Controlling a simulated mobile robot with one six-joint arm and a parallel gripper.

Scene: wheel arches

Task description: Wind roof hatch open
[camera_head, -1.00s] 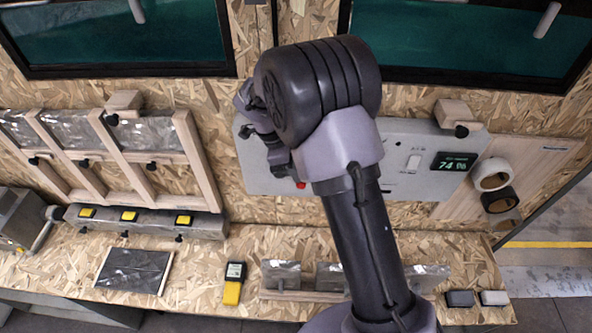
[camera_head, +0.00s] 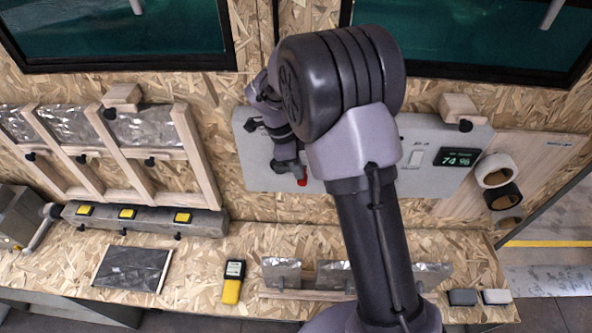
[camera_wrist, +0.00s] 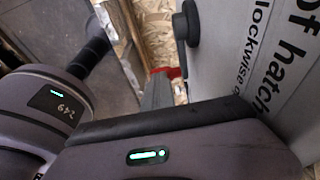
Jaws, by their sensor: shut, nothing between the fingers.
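The roof hatch control is a pale grey panel (camera_head: 420,183) on the chipboard wall. The wrist view shows it close by on the right (camera_wrist: 270,70), with the printed words "of hatch" and "clockwise". A black knob (camera_wrist: 187,24) stands out from the panel in that view; I cannot tell if it is the winding handle. A red part (camera_head: 302,182) shows at the panel's lower edge, and red also shows beyond my fingers (camera_wrist: 172,72). My gripper (camera_head: 290,170) is shut and empty, in front of the panel's left part. My arm hides the panel's middle.
A lit display (camera_head: 457,157) and a white switch (camera_head: 416,158) are on the panel's right. Tape rolls (camera_head: 495,170) hang beside it. Below is a chipboard bench (camera_head: 205,285) with a yellow meter (camera_head: 232,283). A wooden frame (camera_head: 185,150) stands left.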

